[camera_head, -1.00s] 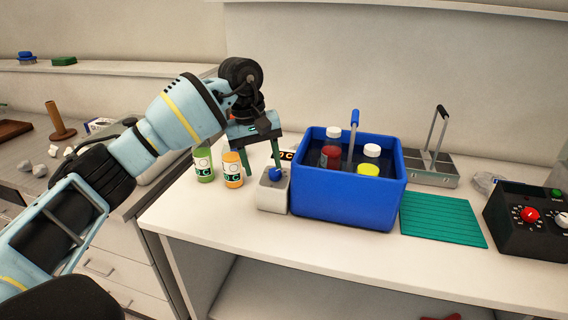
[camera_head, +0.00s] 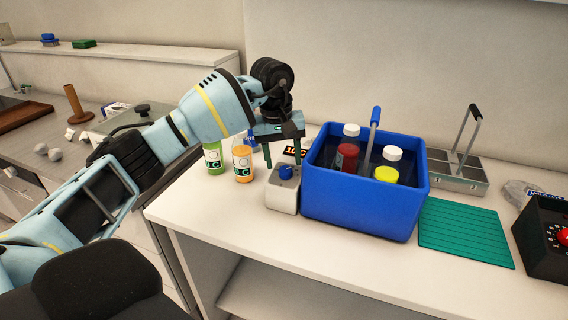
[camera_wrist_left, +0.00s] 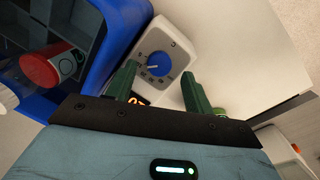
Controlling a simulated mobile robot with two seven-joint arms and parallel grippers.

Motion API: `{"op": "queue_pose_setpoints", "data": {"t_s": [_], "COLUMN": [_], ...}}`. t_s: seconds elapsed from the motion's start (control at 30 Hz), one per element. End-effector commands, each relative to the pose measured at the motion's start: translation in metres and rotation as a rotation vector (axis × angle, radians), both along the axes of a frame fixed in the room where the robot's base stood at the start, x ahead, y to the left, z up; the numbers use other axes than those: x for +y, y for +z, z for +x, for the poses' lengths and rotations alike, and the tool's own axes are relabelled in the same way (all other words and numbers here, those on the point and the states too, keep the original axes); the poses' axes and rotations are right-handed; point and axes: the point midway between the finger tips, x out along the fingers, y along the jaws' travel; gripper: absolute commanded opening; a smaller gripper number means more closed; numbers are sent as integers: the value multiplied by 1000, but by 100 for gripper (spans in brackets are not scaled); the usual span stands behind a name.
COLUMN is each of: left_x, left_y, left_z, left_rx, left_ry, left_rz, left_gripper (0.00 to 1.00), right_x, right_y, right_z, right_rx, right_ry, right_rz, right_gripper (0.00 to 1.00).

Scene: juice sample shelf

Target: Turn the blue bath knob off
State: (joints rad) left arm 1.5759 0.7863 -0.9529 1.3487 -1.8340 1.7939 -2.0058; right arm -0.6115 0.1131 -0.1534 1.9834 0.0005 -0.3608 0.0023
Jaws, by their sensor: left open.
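The blue knob (camera_head: 285,172) sits on a white control box (camera_head: 283,197) against the left side of the blue bath (camera_head: 360,205). In the left wrist view, the blue knob (camera_wrist_left: 159,64) carries a pale pointer line toward the picture's left, with small dark marks around it. My left gripper (camera_head: 282,160) is open and empty, its green fingers pointing down near the knob. In the left wrist view, its fingertips (camera_wrist_left: 159,72) appear on either side of the knob; contact is not visible. My right gripper is not in view.
The bath holds bottles with red (camera_head: 347,157) and yellow (camera_head: 387,174) contents. Green (camera_head: 213,158) and orange (camera_head: 242,164) bottles stand left of the box. A small display with orange digits (camera_head: 295,151) is behind the knob. A green mat (camera_head: 465,235) lies right.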

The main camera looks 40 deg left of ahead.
Motion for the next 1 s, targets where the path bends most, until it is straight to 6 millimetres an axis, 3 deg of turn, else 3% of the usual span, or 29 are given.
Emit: {"op": "queue_pose_setpoints", "data": {"t_s": [0.2, 0.53, 0.87, 1.0], "left_x": [-2, -3, -2, -2], "left_y": [-21, -24, -24, -24], "left_z": [2, 2, 2, 2], "left_rx": [-1, -1, -1, -2], "left_ry": [-1, -1, 0, 3], "left_rz": [1, 0, 0, -1], "left_gripper": [52, 52, 10, 8], "right_x": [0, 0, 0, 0], "right_y": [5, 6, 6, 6], "right_z": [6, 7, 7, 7], "right_rx": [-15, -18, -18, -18], "right_ry": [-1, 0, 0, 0], "right_rz": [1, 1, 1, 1], "right_gripper": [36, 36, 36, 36]}}
